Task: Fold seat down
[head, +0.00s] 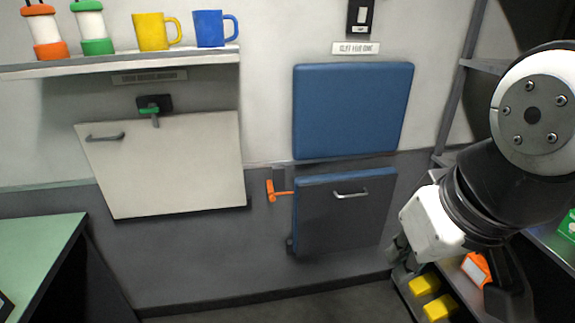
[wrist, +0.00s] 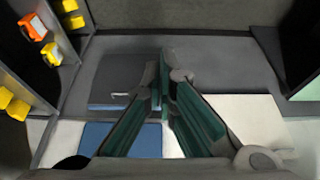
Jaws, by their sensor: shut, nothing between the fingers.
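The folding seat (head: 343,218) is folded up flat against the wall, a dark panel with a blue top edge and a silver handle (head: 350,194). An orange lever (head: 280,192) sits at its upper left side. The blue backrest (head: 353,110) is fixed above it. My gripper (head: 402,252) is shut and empty, to the right of the seat and apart from the handle. In the wrist view, turned over, the shut fingertips (wrist: 166,68) appear beside the seat (wrist: 112,80). The orange lever is not visible there, perhaps hidden by the fingers.
A white panel (head: 165,170) with a green-marked latch (head: 150,108) hangs left, below a shelf (head: 130,62) holding mugs and canisters. A green table (head: 40,255) stands lower left. Shelving (head: 468,70) with yellow and orange items is at right. Floor before the seat looks clear.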

